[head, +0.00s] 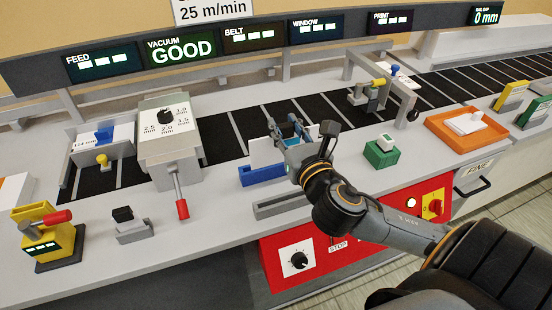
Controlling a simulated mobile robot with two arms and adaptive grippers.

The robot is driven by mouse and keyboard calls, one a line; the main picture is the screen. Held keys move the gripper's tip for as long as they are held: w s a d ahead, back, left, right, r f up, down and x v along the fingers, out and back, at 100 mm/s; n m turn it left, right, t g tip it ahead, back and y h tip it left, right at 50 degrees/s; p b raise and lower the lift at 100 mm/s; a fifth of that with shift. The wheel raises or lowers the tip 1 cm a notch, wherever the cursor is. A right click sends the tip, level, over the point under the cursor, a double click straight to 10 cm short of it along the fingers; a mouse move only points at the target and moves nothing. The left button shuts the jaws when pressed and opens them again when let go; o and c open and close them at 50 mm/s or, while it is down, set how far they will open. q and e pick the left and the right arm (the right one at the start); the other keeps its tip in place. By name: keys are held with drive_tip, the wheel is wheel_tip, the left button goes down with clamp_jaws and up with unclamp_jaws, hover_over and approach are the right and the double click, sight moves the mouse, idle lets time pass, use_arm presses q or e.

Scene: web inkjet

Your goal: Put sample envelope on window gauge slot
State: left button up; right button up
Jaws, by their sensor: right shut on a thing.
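A white sheet-like piece, which looks like the sample envelope (262,153), stands upright at the front edge of the belt, just behind a low blue block (263,175). My right gripper (291,133) reaches over it from the right and is shut on it; the fingers cover part of it. Whether the envelope's lower edge touches the blue block or is seated in it, I cannot tell. A grey bar with a long dark slot (282,206) lies on the counter in front of the blue block. I cannot tell which of these is the window gauge slot. My left gripper is out of view.
A green block with a white button (381,151) stands right of my gripper. An orange tray (466,130) lies farther right. A grey box with a dial and a red-handled lever (167,145) stands left. The counter between the lever and the grey bar is clear.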

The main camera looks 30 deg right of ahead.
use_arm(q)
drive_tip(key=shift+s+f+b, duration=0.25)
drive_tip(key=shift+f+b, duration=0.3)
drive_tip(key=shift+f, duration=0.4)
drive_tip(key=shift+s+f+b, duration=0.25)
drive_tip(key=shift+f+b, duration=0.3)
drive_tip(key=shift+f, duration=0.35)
use_arm(e)
drive_tip(key=w+d+f, duration=0.1)
drive_tip(key=w+f, duration=0.4)
drive_tip(key=f, duration=0.4)
drive_tip(key=shift+w+d+f, duration=0.15)
drive_tip(key=shift+w, duration=0.05)
drive_tip(key=shift+f, duration=0.2)
drive_tip(key=o, duration=1.1)
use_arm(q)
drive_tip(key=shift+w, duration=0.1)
use_arm(e)
drive_tip(key=shift+o, duration=0.2)
